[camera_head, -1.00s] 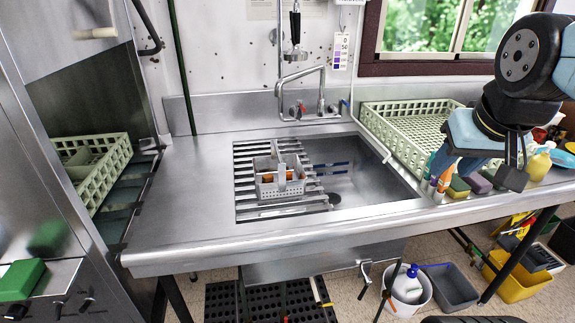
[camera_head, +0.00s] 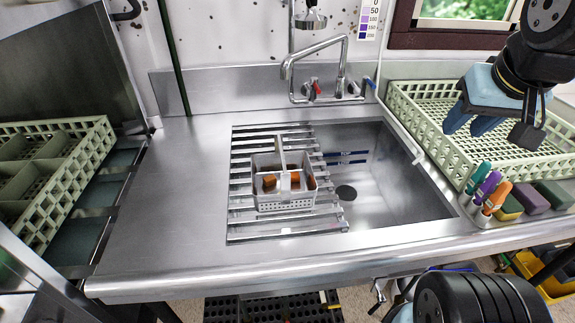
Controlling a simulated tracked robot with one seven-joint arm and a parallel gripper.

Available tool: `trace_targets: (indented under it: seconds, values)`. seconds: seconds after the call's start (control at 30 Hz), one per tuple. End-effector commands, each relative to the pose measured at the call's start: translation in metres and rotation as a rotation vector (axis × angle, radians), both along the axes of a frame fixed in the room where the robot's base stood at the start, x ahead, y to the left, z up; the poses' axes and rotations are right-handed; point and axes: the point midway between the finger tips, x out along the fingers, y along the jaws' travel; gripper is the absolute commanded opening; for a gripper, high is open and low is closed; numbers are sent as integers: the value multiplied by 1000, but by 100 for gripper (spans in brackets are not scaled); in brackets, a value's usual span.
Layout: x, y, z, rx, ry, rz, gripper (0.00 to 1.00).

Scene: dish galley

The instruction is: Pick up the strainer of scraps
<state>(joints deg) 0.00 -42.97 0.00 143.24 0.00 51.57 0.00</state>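The strainer of scraps (camera_head: 285,201) is a small light grey perforated basket with an upright central handle. Orange-brown scraps lie in it. It stands upright on the slatted metal rack (camera_head: 244,217) over the left part of the sink (camera_head: 400,193). My gripper (camera_head: 492,128) is at the upper right, above the counter near the green crate, well apart from the strainer. Its blue fingers and a dark part hang downward, and I see nothing held. How far its fingers are spread is not clear from this angle.
A faucet (camera_head: 315,62) stands behind the sink. A pale green dish crate (camera_head: 408,107) is at the right and another (camera_head: 52,190) at the left. Markers (camera_head: 489,187) and sponges (camera_head: 532,200) sit on the right counter. The counter left of the sink (camera_head: 180,200) is clear.

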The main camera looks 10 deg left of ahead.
Motion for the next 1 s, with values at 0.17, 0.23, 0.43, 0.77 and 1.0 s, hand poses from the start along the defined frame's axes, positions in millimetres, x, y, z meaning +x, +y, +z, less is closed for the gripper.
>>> trace_targets:
  seconds: [0.17, 0.23, 0.43, 0.77, 1.0]
  values:
    - [0, 0, 0, 0, 0, 0, 38]
    - [0, 0, 0, 0, 0, 0, 38]
    - [7, 7, 2, 4, 17, 11, 38]
    - [52, 63, 6, 21, 135, 73, 38]
    - [82, 116, 1, 20, 231, 118, 38]
